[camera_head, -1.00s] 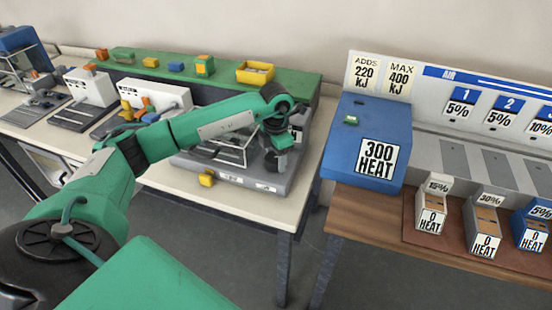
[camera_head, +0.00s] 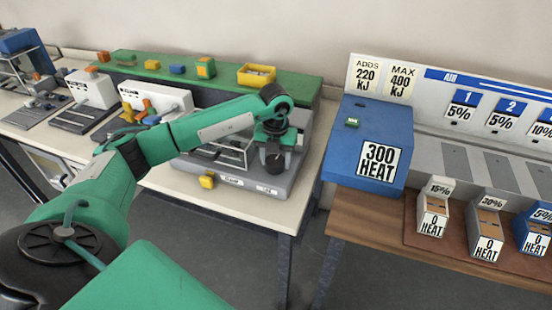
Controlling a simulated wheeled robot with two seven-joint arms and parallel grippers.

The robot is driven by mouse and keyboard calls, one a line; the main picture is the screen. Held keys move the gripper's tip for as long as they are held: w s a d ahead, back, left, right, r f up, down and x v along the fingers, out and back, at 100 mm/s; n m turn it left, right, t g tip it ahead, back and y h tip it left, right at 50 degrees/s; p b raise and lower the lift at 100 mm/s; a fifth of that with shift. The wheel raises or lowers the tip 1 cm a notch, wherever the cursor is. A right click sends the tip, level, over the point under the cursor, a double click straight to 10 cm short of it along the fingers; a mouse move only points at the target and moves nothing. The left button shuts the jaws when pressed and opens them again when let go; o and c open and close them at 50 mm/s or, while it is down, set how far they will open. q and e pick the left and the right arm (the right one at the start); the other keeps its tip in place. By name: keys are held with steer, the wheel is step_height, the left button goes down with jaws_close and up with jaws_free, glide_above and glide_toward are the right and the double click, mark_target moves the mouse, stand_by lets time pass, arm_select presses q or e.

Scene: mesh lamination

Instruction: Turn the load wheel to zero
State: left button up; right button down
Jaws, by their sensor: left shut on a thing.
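My left gripper (camera_head: 275,160) points down over the right part of a grey machine (camera_head: 222,181) on the white table. It is shut on a dark round knob-like part, which I take to be the load wheel (camera_head: 272,165); the fingers and wrist hide most of it. The wheel's marking cannot be read. The machine has a clear-sided frame (camera_head: 228,153) at its middle and small labels on its front edge. My right gripper does not show.
A green shelf (camera_head: 215,83) with a yellow tray (camera_head: 257,75) stands behind. A blue box (camera_head: 368,130) marked "300 HEAT" stands on the brown table to the right, past a gap between tables.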

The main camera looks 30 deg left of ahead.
mark_target(276, 158)
arm_select(q)
steer(key=shift+r+n, duration=0.15)
steer(key=shift+n, duration=0.45)
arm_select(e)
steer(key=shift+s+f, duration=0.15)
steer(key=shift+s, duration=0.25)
arm_select(q)
steer(key=shift+a, duration=0.1)
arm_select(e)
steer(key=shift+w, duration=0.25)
arm_select(q)
steer(key=o, duration=1)
step_height(276, 158, up, 14)
steer(key=shift+f+b, duration=0.15)
steer(key=shift+b, duration=0.4)
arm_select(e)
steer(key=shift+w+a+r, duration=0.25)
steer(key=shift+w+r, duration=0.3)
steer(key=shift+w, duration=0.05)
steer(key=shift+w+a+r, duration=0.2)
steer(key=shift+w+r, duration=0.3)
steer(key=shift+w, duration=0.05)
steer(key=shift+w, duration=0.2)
